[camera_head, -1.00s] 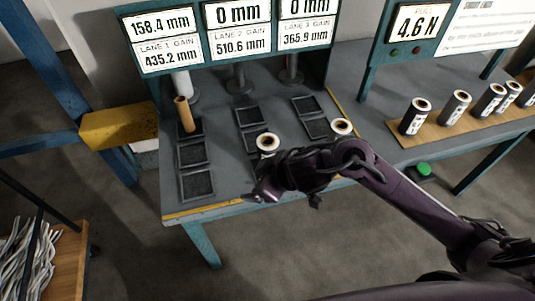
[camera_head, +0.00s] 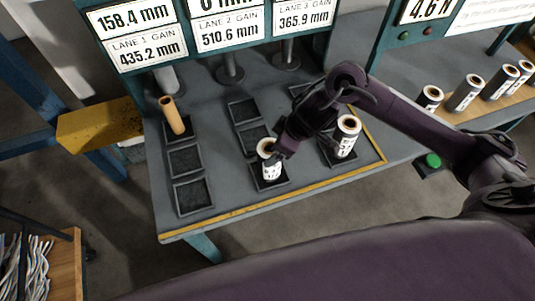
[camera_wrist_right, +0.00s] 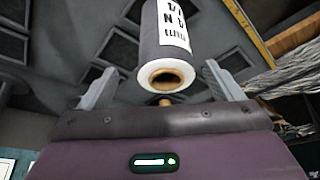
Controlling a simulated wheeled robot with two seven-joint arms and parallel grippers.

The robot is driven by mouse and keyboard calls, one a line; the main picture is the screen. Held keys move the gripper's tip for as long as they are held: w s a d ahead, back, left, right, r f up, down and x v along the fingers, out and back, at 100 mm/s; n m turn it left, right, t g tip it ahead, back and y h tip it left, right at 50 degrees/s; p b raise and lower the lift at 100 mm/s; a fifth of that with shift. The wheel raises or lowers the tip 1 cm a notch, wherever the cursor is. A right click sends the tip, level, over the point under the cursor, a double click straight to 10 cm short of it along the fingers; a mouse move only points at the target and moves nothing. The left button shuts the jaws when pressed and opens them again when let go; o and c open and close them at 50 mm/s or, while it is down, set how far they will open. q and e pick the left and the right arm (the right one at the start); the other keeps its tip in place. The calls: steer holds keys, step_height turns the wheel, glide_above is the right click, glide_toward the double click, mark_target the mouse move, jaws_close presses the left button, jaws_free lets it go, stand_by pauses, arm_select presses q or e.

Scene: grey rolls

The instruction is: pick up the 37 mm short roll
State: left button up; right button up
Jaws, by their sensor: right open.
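A grey roll with a white label and pale core (camera_head: 270,170) stands upright in the front tray of the middle lane. A second grey roll (camera_head: 345,138) stands in the right lane. I cannot read which is the 37 mm short roll. My right gripper (camera_head: 277,150) is at the upper part of the middle-lane roll, partly covering it. In the wrist view its two fingers (camera_wrist_right: 160,88) are spread, with a labelled grey roll (camera_wrist_right: 172,30) beyond and between them. I cannot tell whether they touch it. My left gripper is out of view.
A bare tan tube (camera_head: 173,115) leans in the left lane's back tray; two empty trays (camera_head: 193,195) lie in front. Several more rolls (camera_head: 466,93) stand on a wooden board at right. A yellow-edged bench (camera_head: 225,215) and a green button (camera_head: 432,160) are near.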

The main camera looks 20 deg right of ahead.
steer(key=shift+a+f, duration=0.4)
steer(key=shift+f, duration=0.45)
steer(key=x, duration=0.4)
steer(key=shift+w+a+f+p, duration=0.1)
steer(key=shift+a+p, duration=0.05)
steer(key=shift+p, duration=0.15)
steer(key=c, duration=1)
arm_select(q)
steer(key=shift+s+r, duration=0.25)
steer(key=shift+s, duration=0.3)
arm_select(e)
steer(key=shift+c, duration=0.9)
